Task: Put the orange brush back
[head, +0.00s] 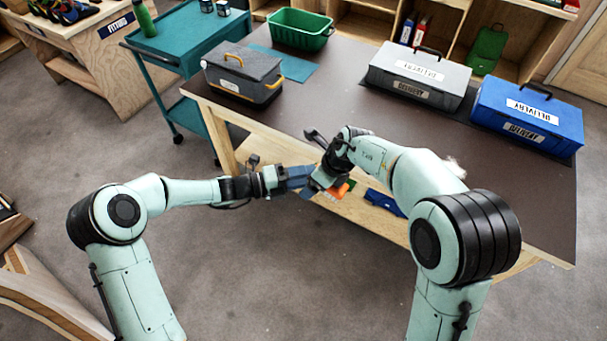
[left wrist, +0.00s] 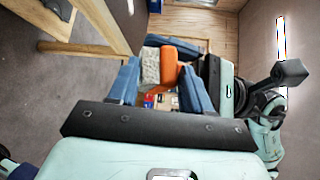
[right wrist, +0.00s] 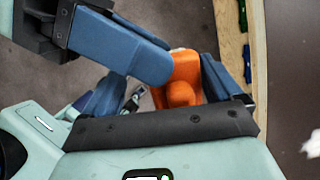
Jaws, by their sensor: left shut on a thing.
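The orange brush (head: 338,191) is held in the air in front of the table's near edge. My left gripper (head: 308,179) is shut on it. In the left wrist view the brush (left wrist: 180,55) shows an orange body beside a speckled grey patch, between the blue fingers. My right gripper (head: 326,178) is at the same spot. In the right wrist view the orange part (right wrist: 182,78) lies between my right gripper's fingers, with a gap on the left side, so that gripper looks open around it. My left gripper's fingers cover part of the brush there.
The brown table (head: 370,125) carries a grey toolbox (head: 243,75), a green basket (head: 300,30), a grey case (head: 418,78) and a blue case (head: 527,112). A blue item (head: 384,202) is at the near wooden edge. A teal cart (head: 185,50) stands left. The table middle is clear.

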